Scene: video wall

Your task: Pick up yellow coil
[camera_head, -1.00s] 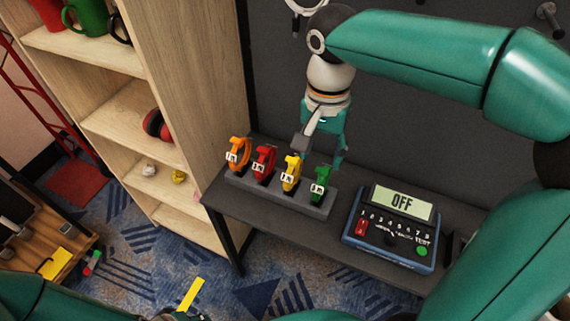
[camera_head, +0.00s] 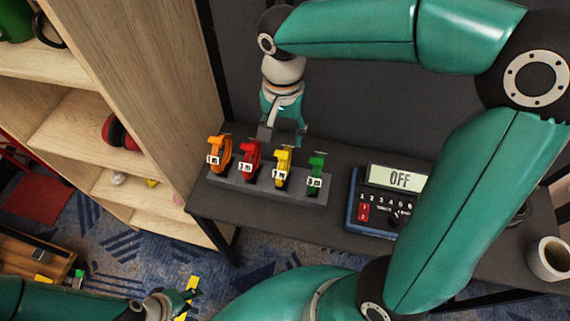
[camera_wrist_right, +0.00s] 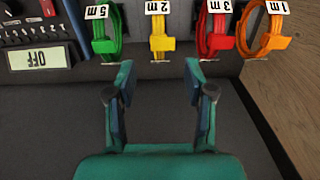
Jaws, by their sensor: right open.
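The yellow coil (camera_head: 282,160), labelled 2 m, hangs on a grey rack (camera_head: 226,183) between the red coil (camera_head: 250,160) and the green coil (camera_head: 316,172). My right gripper (camera_head: 284,138) is open and empty, just behind and above the yellow coil. In the right wrist view, the yellow coil (camera_wrist_right: 161,43) lies beyond the gap between the open fingers (camera_wrist_right: 158,80), apart from them. My left gripper (camera_head: 165,304) is low at the lower left, far from the rack. Its fingers are too small and dark to read.
An orange coil (camera_head: 219,152) stands at the rack's left end. A blue tester box (camera_head: 370,215) reading OFF is right of the rack, partly hidden by my right arm. A mug (camera_head: 548,260) stands at the far right. Wooden shelves (camera_head: 165,90) rise at left.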

